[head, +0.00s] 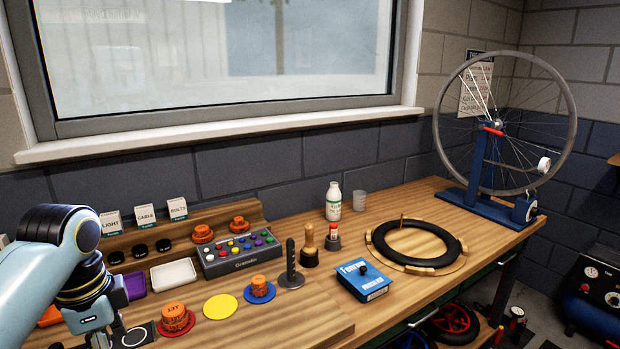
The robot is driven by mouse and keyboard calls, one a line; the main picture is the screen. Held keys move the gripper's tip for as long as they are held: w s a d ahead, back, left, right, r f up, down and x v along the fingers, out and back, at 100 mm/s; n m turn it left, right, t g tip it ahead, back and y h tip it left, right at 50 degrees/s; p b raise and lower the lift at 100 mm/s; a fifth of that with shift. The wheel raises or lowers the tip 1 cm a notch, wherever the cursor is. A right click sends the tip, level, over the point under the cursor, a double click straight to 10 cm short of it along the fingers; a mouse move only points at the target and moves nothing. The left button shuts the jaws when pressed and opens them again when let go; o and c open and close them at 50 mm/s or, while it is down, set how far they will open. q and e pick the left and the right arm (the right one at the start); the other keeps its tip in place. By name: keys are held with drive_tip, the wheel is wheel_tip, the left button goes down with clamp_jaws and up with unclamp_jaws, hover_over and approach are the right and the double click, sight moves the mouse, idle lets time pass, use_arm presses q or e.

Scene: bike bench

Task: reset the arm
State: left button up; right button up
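My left arm comes in from the left in the head view, over the left end of the wooden bench (330,318). Its gripper (100,338) is cut off by the bottom edge of the picture, so its fingertips are hidden. I cannot see whether it holds anything. My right arm and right gripper are not in view.
Near the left gripper are an orange piece on a red disc (176,318), a yellow disc (220,306), a white tray (173,275) and a button box (240,252). A blue box (363,281), tyre ring (415,244) and wheel stand (490,206) stand further right.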

use_arm(q)
drive_tip(key=s+d+r+n+t, duration=0.15)
drive_tip(key=s+n, duration=0.35)
drive_tip(key=s, duration=0.6)
drive_tip(key=s+d+r+n+t, duration=0.15)
drive_tip(key=s+n, duration=0.35)
drive_tip(key=s, duration=0.6)
wheel_tip(320, 180, down, 36)
drive_tip(key=s+a+g+b, duration=0.1)
drive_tip(key=a+b, duration=0.2)
drive_tip(key=b, duration=0.8)
drive_tip(key=s+f+g+b, duration=0.1)
drive_tip(key=s+f+b, duration=0.3)
drive_tip(key=s+f, duration=0.5)
drive_tip(key=s+f+b, duration=0.5)
drive_tip(key=s+f, duration=0.5)
drive_tip(key=f, duration=0.7)
drive_tip(key=shift+s+a+n+g, duration=0.2)
drive_tip(key=shift+a+n+g, duration=0.1)
drive_tip(key=shift+n+g, duration=0.1)
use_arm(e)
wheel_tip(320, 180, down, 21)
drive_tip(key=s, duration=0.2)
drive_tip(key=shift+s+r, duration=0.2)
